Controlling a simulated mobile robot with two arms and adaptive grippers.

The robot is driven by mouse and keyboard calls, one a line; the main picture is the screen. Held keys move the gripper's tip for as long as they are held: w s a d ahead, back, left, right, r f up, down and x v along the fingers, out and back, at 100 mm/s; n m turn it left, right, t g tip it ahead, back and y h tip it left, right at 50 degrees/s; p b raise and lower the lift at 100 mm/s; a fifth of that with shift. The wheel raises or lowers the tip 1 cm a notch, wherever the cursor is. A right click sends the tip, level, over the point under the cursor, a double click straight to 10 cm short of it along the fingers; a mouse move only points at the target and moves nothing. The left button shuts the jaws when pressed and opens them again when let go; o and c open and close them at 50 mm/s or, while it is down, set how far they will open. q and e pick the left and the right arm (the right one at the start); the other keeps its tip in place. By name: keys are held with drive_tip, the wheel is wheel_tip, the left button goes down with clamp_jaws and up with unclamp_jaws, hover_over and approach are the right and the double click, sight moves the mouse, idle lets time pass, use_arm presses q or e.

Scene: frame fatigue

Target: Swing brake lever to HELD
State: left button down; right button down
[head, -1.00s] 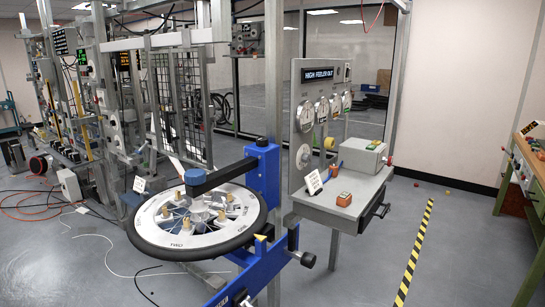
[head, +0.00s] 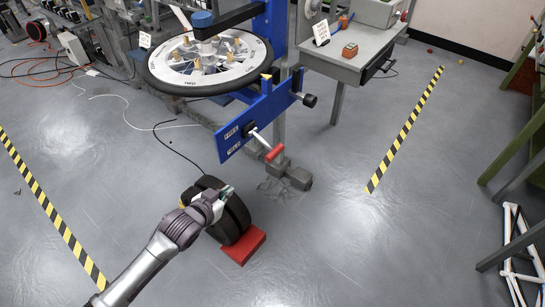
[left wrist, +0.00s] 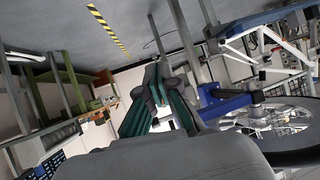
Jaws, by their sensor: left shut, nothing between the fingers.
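The brake lever (head: 267,145) has a bright metal rod and a red grip. It slants down to the right from the blue bracket (head: 255,122) under the wheel stand. Two small label plates (head: 232,141) sit at the bracket's left end; their words are too small to read surely. My left gripper (head: 227,191) is below and left of the lever, apart from it. In the left wrist view the fingers (left wrist: 154,75) are together and empty. The lever cannot be made out in that view. My right gripper is not in view.
Dark tyre-like rounds (head: 236,220) with a red block (head: 241,246) stand by my left gripper. The spoked wheel (head: 210,62) lies flat above the bracket. A grey bench (head: 352,60) stands behind. Grey weights (head: 293,176) sit below the lever.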

use_arm(q)
drive_tip(key=s+d+r+m+t+h, duration=0.15)
drive_tip(key=d+r, duration=0.25)
drive_tip(key=r, duration=0.5)
drive_tip(key=s+d+r+m+h, duration=0.1)
drive_tip(key=d+r+m+h, duration=0.15)
drive_tip(key=r, duration=0.65)
drive_tip(key=n+p, duration=0.1)
hover_over(271, 156)
drive_tip(key=shift+d+f, duration=0.2)
drive_tip(key=shift+f, duration=0.85)
wheel_tip(271, 156, down, 3)
drive_tip(key=shift+w+a+r, duration=0.1)
drive_tip(key=shift+r, duration=0.05)
drive_tip(key=shift+a+f, duration=0.1)
drive_tip(key=shift+f, duration=0.6)
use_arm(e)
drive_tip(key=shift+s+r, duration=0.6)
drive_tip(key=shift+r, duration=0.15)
use_arm(q)
drive_tip(key=shift+f, duration=0.1)
